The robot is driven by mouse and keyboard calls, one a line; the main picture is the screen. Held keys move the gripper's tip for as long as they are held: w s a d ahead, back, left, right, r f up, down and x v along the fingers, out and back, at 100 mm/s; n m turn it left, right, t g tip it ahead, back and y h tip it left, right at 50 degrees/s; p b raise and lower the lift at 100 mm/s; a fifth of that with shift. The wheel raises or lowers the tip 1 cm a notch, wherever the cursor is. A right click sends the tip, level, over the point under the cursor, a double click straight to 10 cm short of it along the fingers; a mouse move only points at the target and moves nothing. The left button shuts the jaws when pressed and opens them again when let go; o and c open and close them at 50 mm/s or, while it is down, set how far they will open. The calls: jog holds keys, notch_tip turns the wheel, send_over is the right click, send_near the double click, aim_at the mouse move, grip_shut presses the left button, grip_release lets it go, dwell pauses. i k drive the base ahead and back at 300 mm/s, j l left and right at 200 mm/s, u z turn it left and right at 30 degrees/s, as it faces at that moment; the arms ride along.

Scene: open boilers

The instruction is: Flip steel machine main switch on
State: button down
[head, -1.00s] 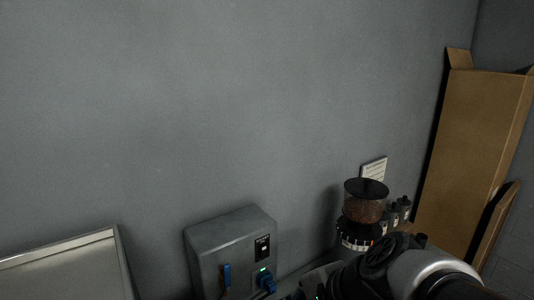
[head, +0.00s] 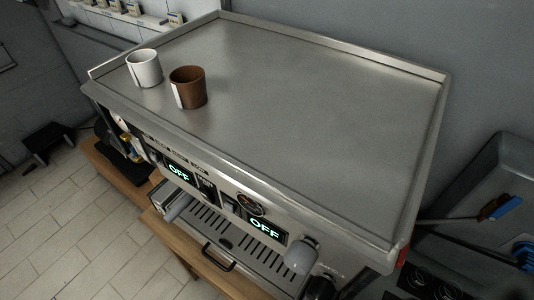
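The steel machine (head: 300,85) is a wide espresso machine that fills the middle of the head view, seen from above. Its two front displays, the left one (head: 179,173) and the right one (head: 265,229), both read OFF in lit letters. A round gauge (head: 249,204) sits between them. A small red part (head: 402,256) shows at its right front corner; I cannot tell what it is. At the right, a blue-ended lever (head: 500,208) stands out from a grey wall box (head: 505,165). I cannot tell which control is the main switch. My gripper is not clearly visible.
A white cup (head: 144,68) and a brown cup (head: 187,87) stand on the machine's top at the left. The machine stands on a wooden counter (head: 195,262). A blue plug (head: 524,254) shows at the right edge. Tiled floor (head: 60,220) is clear at the lower left.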

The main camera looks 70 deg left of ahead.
aim_at(206, 196)
jog(key=u, duration=2.6)
